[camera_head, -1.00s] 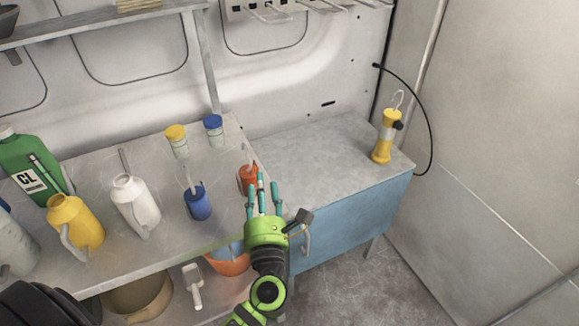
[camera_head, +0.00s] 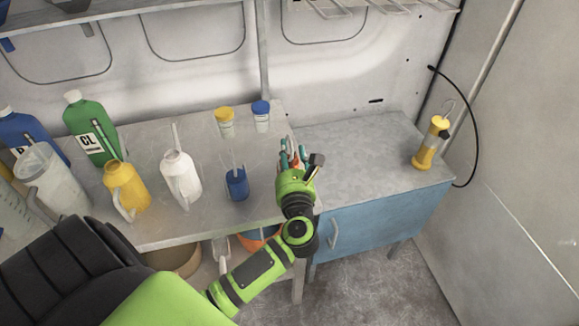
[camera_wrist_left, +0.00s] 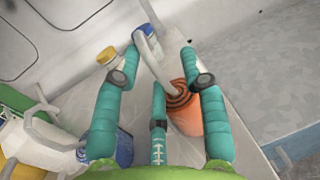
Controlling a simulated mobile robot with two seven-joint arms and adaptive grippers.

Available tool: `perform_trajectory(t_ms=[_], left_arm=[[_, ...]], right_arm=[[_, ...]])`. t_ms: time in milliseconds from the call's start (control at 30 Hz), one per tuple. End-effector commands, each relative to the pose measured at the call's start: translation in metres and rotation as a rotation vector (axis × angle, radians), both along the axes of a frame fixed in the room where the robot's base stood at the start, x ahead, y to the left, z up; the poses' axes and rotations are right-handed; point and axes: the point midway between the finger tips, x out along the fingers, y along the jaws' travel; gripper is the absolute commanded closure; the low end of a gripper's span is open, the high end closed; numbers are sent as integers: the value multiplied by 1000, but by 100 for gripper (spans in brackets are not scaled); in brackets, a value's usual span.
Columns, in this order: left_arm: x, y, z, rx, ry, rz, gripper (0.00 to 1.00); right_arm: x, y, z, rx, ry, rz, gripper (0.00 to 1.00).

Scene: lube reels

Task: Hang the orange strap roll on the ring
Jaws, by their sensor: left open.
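The orange strap roll (camera_wrist_left: 187,110) stands on the metal table, its spiral-wound top and a pale grey loop or strip showing in the left wrist view. In the head view it is almost wholly hidden behind my left gripper (camera_head: 292,155). This gripper is open, and its teal fingers (camera_wrist_left: 158,85) reach over and around the near side of the roll in the picture; whether they touch it I cannot tell. I cannot make out the ring; a rack with prongs (camera_head: 345,8) shows at the top edge. My right gripper is not in view.
A blue container (camera_head: 236,184) stands just left of the gripper. A yellow-lidded jar (camera_head: 224,122) and a blue-lidded jar (camera_head: 261,115) stand behind. Jugs crowd the table's left. The blue cabinet (camera_head: 377,216) has free top space, with a yellow lamp (camera_head: 429,145) at its right.

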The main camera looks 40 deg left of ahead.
Motion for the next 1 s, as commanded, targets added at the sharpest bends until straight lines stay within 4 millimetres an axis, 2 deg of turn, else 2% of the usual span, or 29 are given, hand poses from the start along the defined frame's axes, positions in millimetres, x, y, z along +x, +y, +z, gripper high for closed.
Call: perform_trajectory(t_ms=[67,167,200,700,867,1000], left_arm=[[0,0,0,0,0,0,58],[0,0,0,0,0,0,94],[0,0,0,1,1,0,100],[0,0,4,1,-1,-1,100],[0,0,17,0,-3,0,100],[-1,0,38,0,-3,0,100]], right_arm=[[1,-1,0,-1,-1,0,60],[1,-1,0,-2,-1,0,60],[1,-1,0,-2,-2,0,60],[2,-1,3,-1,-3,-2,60],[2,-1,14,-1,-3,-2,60],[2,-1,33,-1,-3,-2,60]])
